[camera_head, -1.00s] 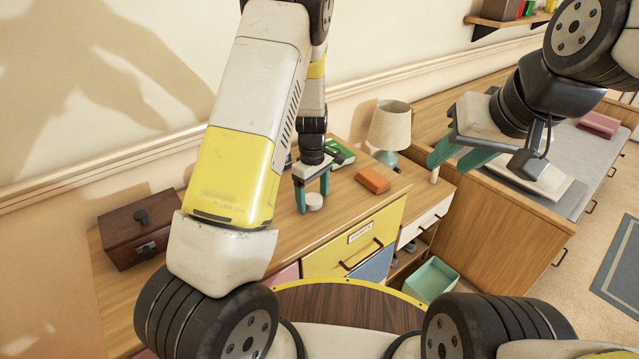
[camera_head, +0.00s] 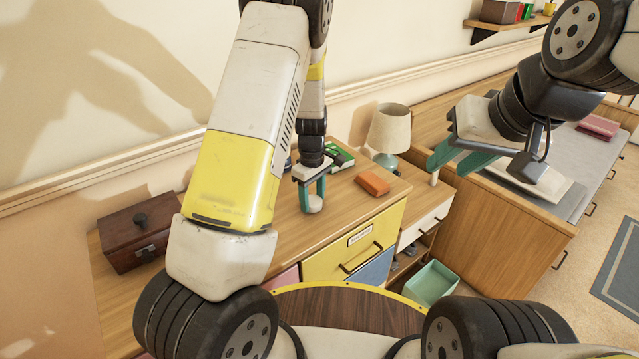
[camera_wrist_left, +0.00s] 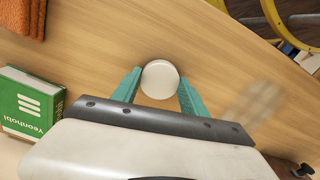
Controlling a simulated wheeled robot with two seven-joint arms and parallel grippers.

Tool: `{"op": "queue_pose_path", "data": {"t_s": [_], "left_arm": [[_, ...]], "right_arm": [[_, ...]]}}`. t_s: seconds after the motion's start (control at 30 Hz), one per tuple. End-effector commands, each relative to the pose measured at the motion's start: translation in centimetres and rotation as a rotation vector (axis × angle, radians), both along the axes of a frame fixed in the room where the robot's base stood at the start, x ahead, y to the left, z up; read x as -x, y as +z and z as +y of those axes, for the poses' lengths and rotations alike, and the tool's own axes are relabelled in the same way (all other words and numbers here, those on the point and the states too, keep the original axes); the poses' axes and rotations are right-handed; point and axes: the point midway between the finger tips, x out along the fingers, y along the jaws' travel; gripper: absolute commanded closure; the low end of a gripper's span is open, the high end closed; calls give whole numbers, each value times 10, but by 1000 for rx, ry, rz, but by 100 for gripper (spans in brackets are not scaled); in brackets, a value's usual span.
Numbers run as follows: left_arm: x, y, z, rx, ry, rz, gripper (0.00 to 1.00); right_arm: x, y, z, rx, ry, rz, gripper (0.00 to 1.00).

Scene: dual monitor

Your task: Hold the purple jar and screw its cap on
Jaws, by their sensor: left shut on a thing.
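A white round piece that looks like the cap (camera_head: 315,205) is low at the dresser top. It also shows in the left wrist view (camera_wrist_left: 160,80), seen from above as a pale disc. My left gripper (camera_head: 313,203) points down and is shut on this piece, a teal finger on each side. In the left wrist view, the fingers (camera_wrist_left: 160,88) touch its edges. I see no purple jar; my left arm hides part of the dresser top.
On the dresser top (camera_head: 330,222) are an orange cloth block (camera_head: 373,183), a green book (camera_wrist_left: 32,105) and a brown wooden box (camera_head: 135,232). A lamp (camera_head: 389,128) stands behind. The dresser's front edge is close to the white piece.

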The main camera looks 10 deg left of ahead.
Motion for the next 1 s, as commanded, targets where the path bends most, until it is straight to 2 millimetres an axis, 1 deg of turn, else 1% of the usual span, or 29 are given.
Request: {"op": "queue_pose_path", "data": {"t_s": [0.17, 0.27, 0.3, 0.47, 0.7, 0.8, 0.9, 1.0], "left_arm": [[-1, 17, 0, 1, -1, -4, 86], [-1, 32, -1, 2, 0, -6, 86], [3, 35, -3, 1, -1, -2, 86], [35, 37, -22, 1, -5, 0, 86], [90, 42, -54, 1, -6, -1, 86], [109, 44, -65, 1, -5, -2, 86], [123, 45, -72, 1, -3, -1, 86], [132, 46, -77, 1, -2, -1, 86]], "right_arm": [[0, 0, 0, 0, 0, 0, 64], [0, 0, 0, 0, 0, 0, 64], [0, 0, 0, 0, 0, 0, 64], [0, 0, 0, 0, 0, 0, 64], [0, 0, 0, 0, 0, 0, 64], [0, 0, 0, 0, 0, 0, 64], [0, 0, 0, 0, 0, 0, 64], [0, 0, 0, 0, 0, 0, 64]]}}
